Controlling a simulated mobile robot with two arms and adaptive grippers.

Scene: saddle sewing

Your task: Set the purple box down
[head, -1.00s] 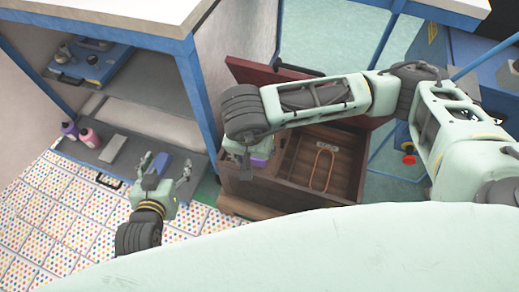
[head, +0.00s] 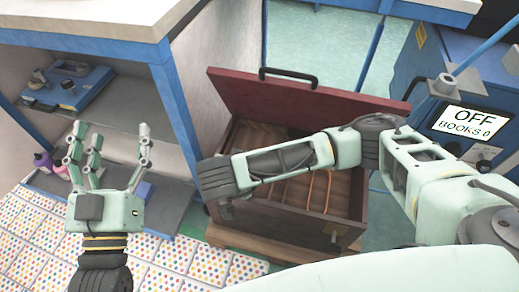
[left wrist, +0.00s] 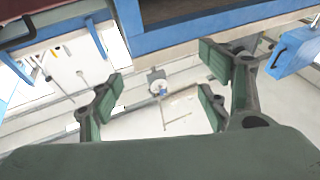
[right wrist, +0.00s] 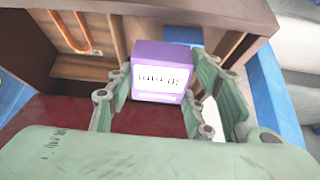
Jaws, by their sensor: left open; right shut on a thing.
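The purple box (right wrist: 162,72) with a white label shows in the right wrist view, between the fingers of my right gripper (right wrist: 160,98), which is shut on it. Behind it is the inside of a wooden chest (right wrist: 85,68). In the head view my right gripper (head: 226,208) hangs at the left side of the open wooden chest (head: 335,230), and my arm hides the box there. My left gripper (head: 112,160) is open and empty, raised in front of the shelf unit, fingers pointing up.
The chest's red lid (head: 310,100) stands open at the back. A blue-framed bench (head: 172,100) is at the left, with a blue device (head: 70,85) on its shelf and bottles (head: 50,162) lower down. A blue machine (head: 440,100) reading "OFF" stands at the right.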

